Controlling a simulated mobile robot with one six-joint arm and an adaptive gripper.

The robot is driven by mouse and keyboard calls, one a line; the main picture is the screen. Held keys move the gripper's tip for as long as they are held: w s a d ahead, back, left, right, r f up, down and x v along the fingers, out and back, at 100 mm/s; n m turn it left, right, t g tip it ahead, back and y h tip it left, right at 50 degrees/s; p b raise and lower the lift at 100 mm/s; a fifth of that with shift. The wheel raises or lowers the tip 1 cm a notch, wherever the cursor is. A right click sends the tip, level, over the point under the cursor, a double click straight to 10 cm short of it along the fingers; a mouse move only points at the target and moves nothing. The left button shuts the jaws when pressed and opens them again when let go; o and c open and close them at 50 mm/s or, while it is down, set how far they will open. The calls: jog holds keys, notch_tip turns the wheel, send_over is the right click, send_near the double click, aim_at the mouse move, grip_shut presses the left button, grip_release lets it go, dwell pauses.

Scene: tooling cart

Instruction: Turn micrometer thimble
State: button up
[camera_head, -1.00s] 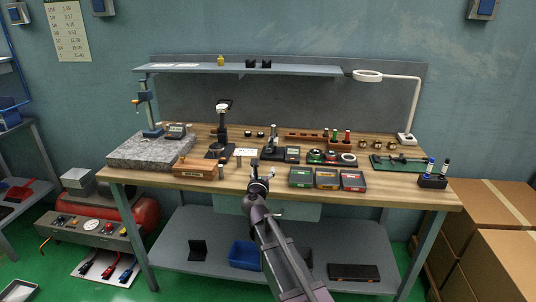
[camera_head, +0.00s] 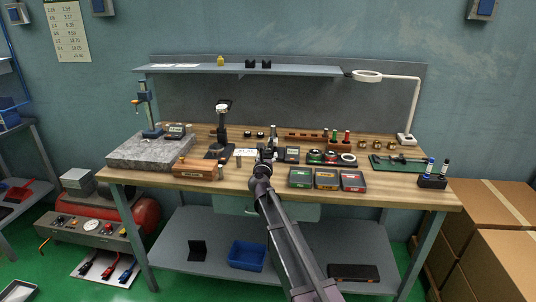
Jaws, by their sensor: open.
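My gripper (camera_head: 266,154) is over the middle of the wooden bench top, at the end of my arm reaching up from the front edge. Its fingers are small and dark in this view, and they are open. Right beside it on the right is a small dark device with a light display face (camera_head: 292,153), which may be part of the micrometer set. The micrometer and its thimble cannot be made out clearly. My gripper covers the spot where a dark stand-like part showed before. Whether the fingers touch anything cannot be told.
A granite plate (camera_head: 150,152) is far left. A shelf (camera_head: 240,69) runs above the back.

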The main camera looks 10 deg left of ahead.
aim_at(269, 150)
jog(key=shift+w, duration=1.4)
grip_shut()
